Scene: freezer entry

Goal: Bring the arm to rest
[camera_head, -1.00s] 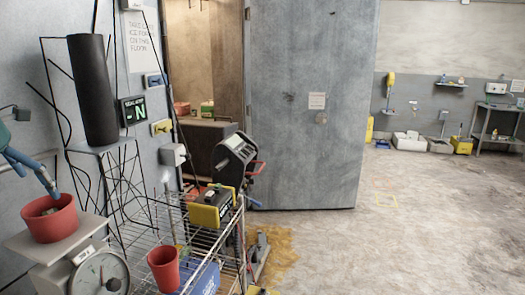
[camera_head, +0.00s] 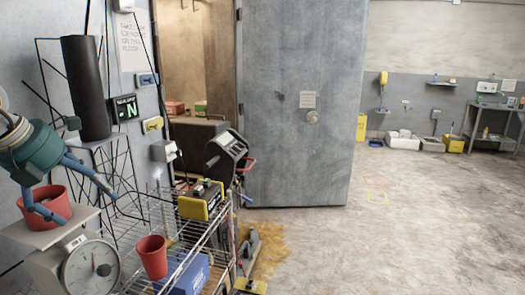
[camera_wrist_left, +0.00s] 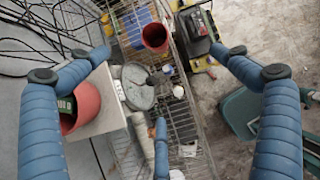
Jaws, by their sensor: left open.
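My left gripper (camera_head: 80,203) hangs over the scale at the left of the head view. Its blue fingers are spread wide and hold nothing. One finger passes in front of the red bucket (camera_head: 57,206), which stands upright on the white dial scale (camera_head: 90,266); I cannot tell whether they touch. In the left wrist view, my gripper (camera_wrist_left: 162,52) is open, with the red bucket (camera_wrist_left: 86,104) beside the left finger. Something dark green shows inside the bucket. My right gripper is in neither view.
A wire cart (camera_head: 215,245) holds a red cup (camera_head: 152,257), a blue box (camera_head: 190,278) and a yellow-black device (camera_head: 201,201). A black cylinder (camera_head: 86,88) on a wire rack stands behind my gripper. A grey door (camera_head: 295,110) stands mid-view. The floor (camera_head: 400,230) at right is mostly clear.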

